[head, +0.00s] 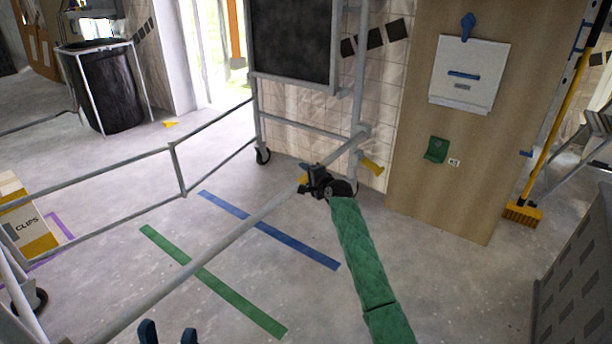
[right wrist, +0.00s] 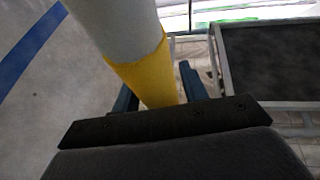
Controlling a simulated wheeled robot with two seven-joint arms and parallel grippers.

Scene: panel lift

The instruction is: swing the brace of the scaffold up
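The brace (head: 215,250) is a long grey tube. It slants across the head view from the bottom left up to the scaffold frame (head: 358,100). A yellow band (right wrist: 145,75) on the tube shows in the right wrist view. My right gripper (head: 312,180), at the end of a green-sleeved arm, is at the upper part of the brace. Its two dark blue fingers (right wrist: 162,88) lie against both sides of the yellow band and appear shut on it; the fingertips are partly hidden. My left gripper (head: 169,334) is open and empty at the bottom edge, apart from the brace.
A thin rail (head: 130,163) runs along the left. A dark panel (head: 291,40) hangs in the scaffold. A wooden wall panel (head: 408,110) stands right of it, with a yellow broom (head: 550,140) beyond. A grey perforated cabinet (head: 580,275) is at lower right. The taped floor is mostly clear.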

